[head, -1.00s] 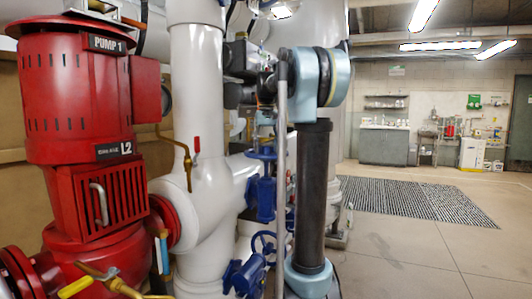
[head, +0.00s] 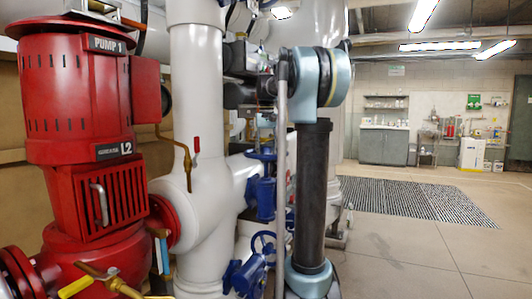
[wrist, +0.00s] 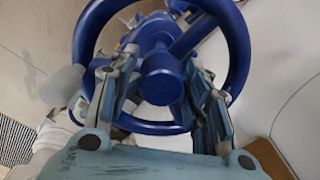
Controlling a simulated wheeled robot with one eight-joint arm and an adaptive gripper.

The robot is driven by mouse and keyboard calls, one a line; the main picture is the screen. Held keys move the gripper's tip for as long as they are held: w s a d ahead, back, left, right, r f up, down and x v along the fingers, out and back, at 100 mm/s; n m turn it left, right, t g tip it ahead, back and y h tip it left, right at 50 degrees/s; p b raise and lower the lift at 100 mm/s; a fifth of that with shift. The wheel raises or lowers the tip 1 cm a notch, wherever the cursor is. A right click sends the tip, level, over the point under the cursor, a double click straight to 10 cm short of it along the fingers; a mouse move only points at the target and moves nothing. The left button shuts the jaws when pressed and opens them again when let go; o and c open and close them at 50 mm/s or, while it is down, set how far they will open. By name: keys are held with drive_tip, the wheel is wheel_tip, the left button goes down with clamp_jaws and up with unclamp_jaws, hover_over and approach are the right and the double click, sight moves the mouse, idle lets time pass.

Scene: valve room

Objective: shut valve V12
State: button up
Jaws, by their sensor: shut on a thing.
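In the wrist view a blue handwheel (wrist: 240,65) with a round hub (wrist: 162,75) and spokes fills the upper middle. My gripper (wrist: 160,64) reaches in from below, with one finger on each side of the hub, and is shut on the handwheel. The exact contact places are partly hidden. No V12 label is readable, so I cannot tell the valve's name. In the head view my gripper is not visible. Two blue valves show there, an upper one (head: 262,190) and a lower one (head: 245,275); I cannot tell whether either is the held one.
A red pump (head: 75,100) marked PUMP 1 stands at the left. A thick white pipe (head: 198,90) rises beside it. A yellow-handled valve (head: 75,287) is low in front. Open floor (head: 400,250) and a striped mat (head: 415,200) lie to the right.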

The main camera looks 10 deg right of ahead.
drive_tip(key=shift+o, duration=0.3)
drive_tip(key=m, duration=0.7)
drive_tip(key=shift+a+f, duration=0.1)
drive_tip(key=shift+f, duration=0.05)
drive_tip(key=shift+o, duration=1.2)
drive_tip(key=shift+f+m, duration=0.1)
drive_tip(key=shift+m, duration=0.9)
drive_tip(key=o, duration=0.7)
drive_tip(key=shift+c, duration=0.2)
drive_tip(key=shift+r, duration=3.45)
